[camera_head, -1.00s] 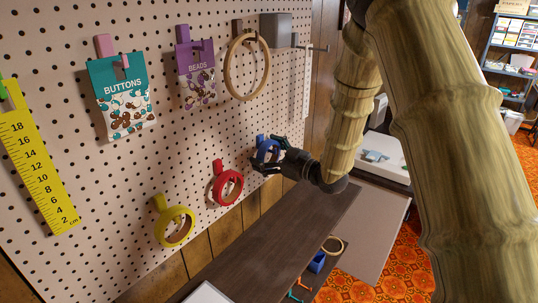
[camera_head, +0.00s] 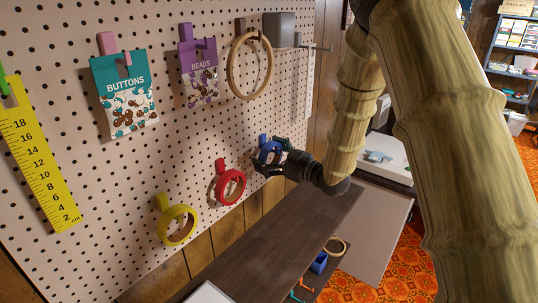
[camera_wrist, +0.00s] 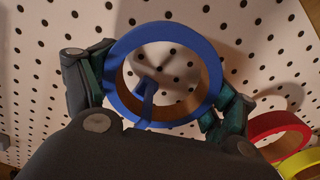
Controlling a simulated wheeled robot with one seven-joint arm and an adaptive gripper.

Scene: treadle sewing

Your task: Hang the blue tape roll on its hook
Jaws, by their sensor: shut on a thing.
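The blue tape roll (camera_head: 270,153) is at the pegboard, right of the red roll, with my gripper (camera_head: 276,157) shut on it. In the wrist view the roll (camera_wrist: 112,68) stands on edge between the two fingers (camera_wrist: 160,92), which press its left and right outer sides. The blue hook (camera_head: 262,140) is on the board right behind the roll. In the wrist view the hook (camera_wrist: 147,92) shows through the roll's hole, its lower end near the bottom rim. I cannot tell whether the roll's weight rests on the hook.
A red roll (camera_head: 219,189) and a yellow roll (camera_head: 164,225) hang on their hooks to the left. A wooden hoop (camera_head: 231,72) hangs above, beside a bead packet (camera_head: 200,88). A dark tabletop (camera_head: 270,245) lies below. The pegboard (camera_head: 190,140) is bare around the blue hook.

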